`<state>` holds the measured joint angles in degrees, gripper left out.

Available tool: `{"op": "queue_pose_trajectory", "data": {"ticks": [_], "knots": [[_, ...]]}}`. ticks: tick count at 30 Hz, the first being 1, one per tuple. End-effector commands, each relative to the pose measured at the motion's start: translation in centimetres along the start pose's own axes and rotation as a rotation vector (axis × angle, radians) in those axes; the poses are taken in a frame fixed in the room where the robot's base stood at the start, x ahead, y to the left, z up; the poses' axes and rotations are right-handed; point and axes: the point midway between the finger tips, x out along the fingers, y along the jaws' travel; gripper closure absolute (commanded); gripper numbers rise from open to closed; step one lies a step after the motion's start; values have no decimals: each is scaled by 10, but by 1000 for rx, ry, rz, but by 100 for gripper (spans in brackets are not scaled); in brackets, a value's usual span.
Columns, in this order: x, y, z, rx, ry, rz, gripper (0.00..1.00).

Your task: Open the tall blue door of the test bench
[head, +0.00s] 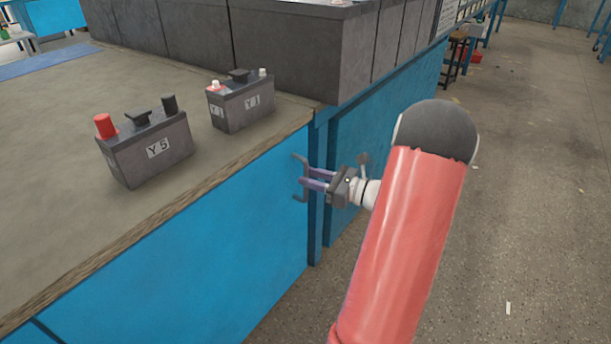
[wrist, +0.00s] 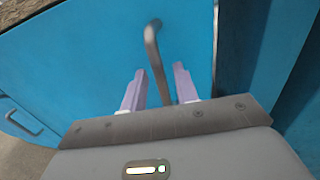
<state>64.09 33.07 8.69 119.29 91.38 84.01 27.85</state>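The tall blue door (head: 240,250) is the flat blue front of the bench below the worktop; it fills much of the wrist view (wrist: 90,55). It looks shut, with a dark seam along its right side in the wrist view. Its grey bar handle (head: 298,159) stands near the door's right edge and shows upright in the wrist view (wrist: 153,42). My gripper (head: 304,178) is at the handle, its two pale purple fingers (wrist: 160,72) apart on either side of the bar. Gaps show between bar and fingers. The lower part of the handle is hidden by my gripper's body.
Two dark batteries, Y5 (head: 150,155) and Y1 (head: 240,105), stand on the worktop (head: 110,225). Large grey blocks (head: 285,50) stand behind them. Another handle (wrist: 22,122) shows at left in the wrist view.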

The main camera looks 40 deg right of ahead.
Motion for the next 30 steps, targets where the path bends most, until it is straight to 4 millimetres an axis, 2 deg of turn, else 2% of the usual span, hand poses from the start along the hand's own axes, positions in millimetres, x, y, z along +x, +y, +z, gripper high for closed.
{"op": "queue_pose_trajectory", "data": {"ticks": [6,14,21,30], "knots": [[19,0,0,0,1,1,70],[20,0,0,-1,1,1,70],[20,0,0,-1,1,1,100],[20,0,0,-1,1,0,100]]}}
